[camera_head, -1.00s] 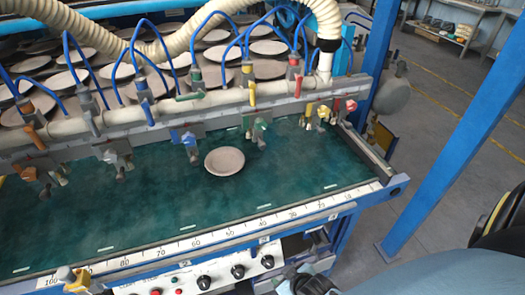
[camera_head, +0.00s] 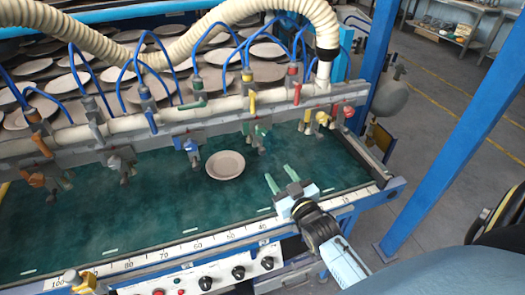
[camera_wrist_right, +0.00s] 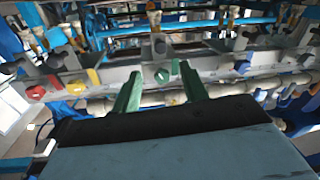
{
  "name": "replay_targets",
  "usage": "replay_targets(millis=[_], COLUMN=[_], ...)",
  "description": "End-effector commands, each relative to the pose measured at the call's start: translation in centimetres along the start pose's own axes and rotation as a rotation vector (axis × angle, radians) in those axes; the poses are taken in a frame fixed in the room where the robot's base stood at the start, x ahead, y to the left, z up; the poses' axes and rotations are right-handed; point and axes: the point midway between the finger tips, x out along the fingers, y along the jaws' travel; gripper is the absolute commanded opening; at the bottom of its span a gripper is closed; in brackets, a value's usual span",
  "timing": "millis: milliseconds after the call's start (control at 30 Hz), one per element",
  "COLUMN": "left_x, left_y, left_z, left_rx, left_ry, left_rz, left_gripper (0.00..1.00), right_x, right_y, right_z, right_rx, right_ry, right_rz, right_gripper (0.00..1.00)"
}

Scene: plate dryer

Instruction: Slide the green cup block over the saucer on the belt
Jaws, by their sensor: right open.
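The saucer (camera_head: 225,165), a pale round dish, lies on the dark green belt (camera_head: 150,220). The green cup block (camera_head: 260,132) hangs on the rail above the belt, behind and to the right of the saucer. A green knob on it (camera_wrist_right: 162,75) shows in the right wrist view between the fingers. My right gripper (camera_head: 280,176) has green fingers, open and empty, over the belt to the right of the saucer and in front of the block. Its fingers also show in the right wrist view (camera_wrist_right: 160,82), pointing towards the rail. My left gripper is not in view.
Blue (camera_head: 190,150), yellow (camera_head: 323,117) and other coloured blocks hang along the same rail (camera_head: 210,113). A numbered scale (camera_head: 195,245) runs along the front edge. Plates on racks and blue hoses lie behind. The front belt is mostly clear.

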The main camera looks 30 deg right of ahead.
Motion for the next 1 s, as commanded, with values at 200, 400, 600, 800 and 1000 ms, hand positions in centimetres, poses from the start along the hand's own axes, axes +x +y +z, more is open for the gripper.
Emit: replay_targets(millis=[200,400,600,800,1000], left_x=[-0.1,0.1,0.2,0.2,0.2], left_y=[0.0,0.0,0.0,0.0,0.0], left_z=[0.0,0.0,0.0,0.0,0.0], left_rx=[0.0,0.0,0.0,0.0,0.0], left_ry=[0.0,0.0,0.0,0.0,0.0], left_rz=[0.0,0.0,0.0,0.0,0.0], left_gripper=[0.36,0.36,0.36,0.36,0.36], right_x=[4.5,8.4,10.8,11.7,11.7], right_y=[0.0,0.0,-0.1,-0.1,-0.1], right_z=[-0.1,-0.1,0.0,0.1,0.0], right_rx=[0.0,0.0,0.0,0.0,0.0], right_ry=[0.002,0.0,-0.001,-0.002,-0.002], right_rz=[-0.001,-0.001,-0.001,-0.001,-0.001], right_gripper=[0.44,0.44,0.44,0.44,0.44])
